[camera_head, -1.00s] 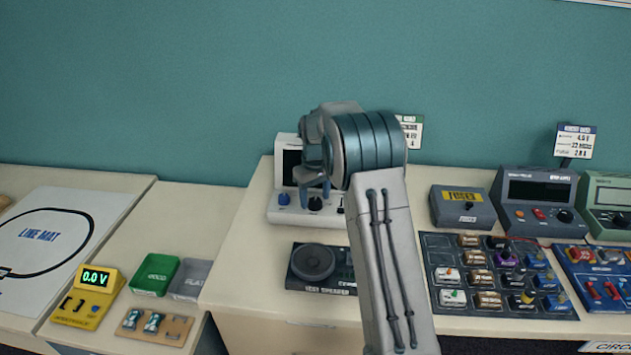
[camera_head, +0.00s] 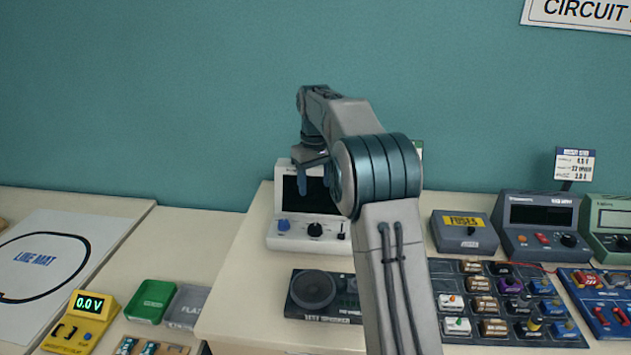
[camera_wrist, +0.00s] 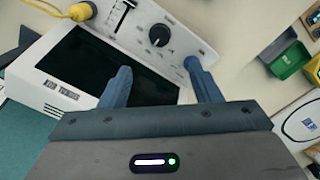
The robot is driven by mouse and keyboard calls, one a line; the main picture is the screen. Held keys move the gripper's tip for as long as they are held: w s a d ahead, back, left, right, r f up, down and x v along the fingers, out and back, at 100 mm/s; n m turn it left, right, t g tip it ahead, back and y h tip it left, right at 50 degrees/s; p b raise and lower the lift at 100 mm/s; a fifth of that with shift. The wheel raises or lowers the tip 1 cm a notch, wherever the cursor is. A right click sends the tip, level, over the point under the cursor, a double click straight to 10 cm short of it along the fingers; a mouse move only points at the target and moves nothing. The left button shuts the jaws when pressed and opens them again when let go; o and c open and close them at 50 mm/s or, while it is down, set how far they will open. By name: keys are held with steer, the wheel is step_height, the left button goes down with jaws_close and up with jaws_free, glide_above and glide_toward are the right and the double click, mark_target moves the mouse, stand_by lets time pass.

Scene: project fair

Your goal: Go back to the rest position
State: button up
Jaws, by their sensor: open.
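My gripper (camera_head: 314,172) is in front of the white instrument (camera_head: 297,241), which has a dark screen, a blue knob, a black knob and a slider. In the wrist view, my gripper (camera_wrist: 158,80) has its two blue fingers apart with nothing between them. The instrument's screen (camera_wrist: 105,68) and knob panel lie beyond the fingers there. My arm rises from the bottom of the head view and hides part of the bench behind it.
A speaker board (camera_head: 312,290) lies in front of the instrument. Right of my arm are a grey fuses box (camera_head: 464,232), a dark component board (camera_head: 500,328) and a grey meter (camera_head: 537,222). At left are a yellow voltage meter (camera_head: 84,322), a green tray (camera_head: 150,300) and a line mat (camera_head: 95,225).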

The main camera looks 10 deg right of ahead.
steer(key=s+r+m+t, duration=0.1)
steer(key=s+r, duration=0.2)
steer(key=s, duration=0.7)
steer(key=s+r+m+t, duration=0.1)
steer(key=s+r, duration=0.1)
steer(key=s, duration=0.8)
steer(key=s+f+m, duration=0.1)
steer(key=s+f, duration=0.2)
steer(key=s, duration=0.5)
steer(key=s+f+m+t, duration=0.1)
steer(key=s+f, duration=0.2)
steer(key=s, duration=0.6)
steer(key=shift+s+f+m, duration=0.25)
steer(key=shift+f+m, duration=0.05)
steer(key=shift+f, duration=0.05)
